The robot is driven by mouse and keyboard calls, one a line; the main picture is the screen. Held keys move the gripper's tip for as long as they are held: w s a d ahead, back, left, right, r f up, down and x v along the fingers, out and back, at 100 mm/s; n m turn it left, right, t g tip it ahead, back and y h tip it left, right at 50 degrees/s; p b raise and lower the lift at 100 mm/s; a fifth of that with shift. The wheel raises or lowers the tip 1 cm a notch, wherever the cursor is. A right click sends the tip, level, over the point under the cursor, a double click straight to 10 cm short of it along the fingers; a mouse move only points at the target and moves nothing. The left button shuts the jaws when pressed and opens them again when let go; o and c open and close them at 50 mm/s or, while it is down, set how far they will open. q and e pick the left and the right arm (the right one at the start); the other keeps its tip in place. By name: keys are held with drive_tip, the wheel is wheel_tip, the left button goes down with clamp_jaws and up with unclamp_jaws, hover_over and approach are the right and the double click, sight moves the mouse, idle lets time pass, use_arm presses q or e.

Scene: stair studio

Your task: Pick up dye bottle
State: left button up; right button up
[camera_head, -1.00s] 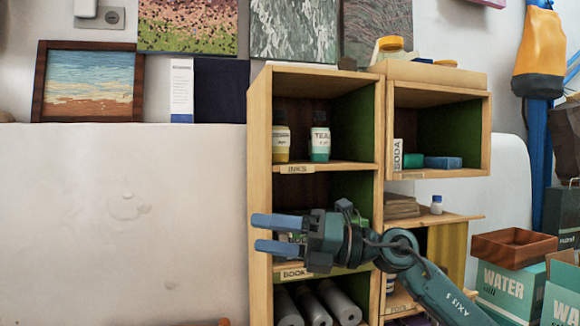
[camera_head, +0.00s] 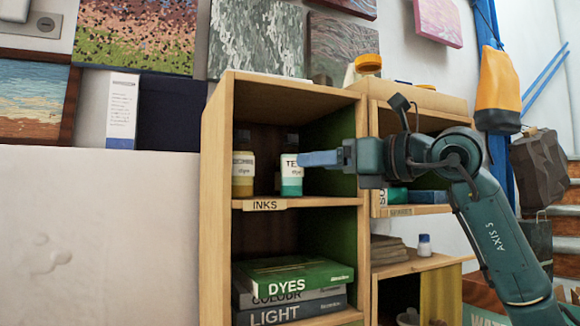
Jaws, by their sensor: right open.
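Two dye bottles stand upright on the shelf labelled INKS. The left one (camera_head: 243,172) has a dark cap, a cream label and a yellow-brown base. The right one (camera_head: 290,172) has a dark cap, a white label starting "TE" and teal at its base. My right gripper (camera_head: 305,158) points left at the teal bottle from its right side, at label height. It is open and holds nothing. Its blue fingers overlap in the view, and their tip meets the bottle's right edge in the picture; I cannot tell whether they touch. My left gripper is not in view.
The wooden shelf unit (camera_head: 215,220) has an upright side wall left of the bottles and a divider at right. Books (camera_head: 300,275) lie stacked one level below. A small white bottle (camera_head: 424,245) stands on a lower right shelf.

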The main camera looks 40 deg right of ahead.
sight(283, 163)
drive_tip(key=w, duration=0.3)
drive_tip(key=shift+w+a+p, duration=0.3)
drive_tip(key=shift+w+a, duration=0.2)
drive_tip(key=shift+w, duration=0.45)
drive_tip(key=w, duration=0.1)
drive_tip(key=w+p, duration=0.1)
drive_tip(key=w, duration=0.1)
drive_tip(key=shift+w+a+p, duration=0.3)
drive_tip(key=shift+w, duration=0.35)
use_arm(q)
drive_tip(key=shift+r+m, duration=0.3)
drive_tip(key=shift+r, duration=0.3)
use_arm(e)
drive_tip(key=shift+c, duration=0.3)
drive_tip(key=c, duration=1.1)
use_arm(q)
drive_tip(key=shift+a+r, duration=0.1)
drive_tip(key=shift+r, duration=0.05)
use_arm(e)
drive_tip(key=shift+r, duration=0.1)
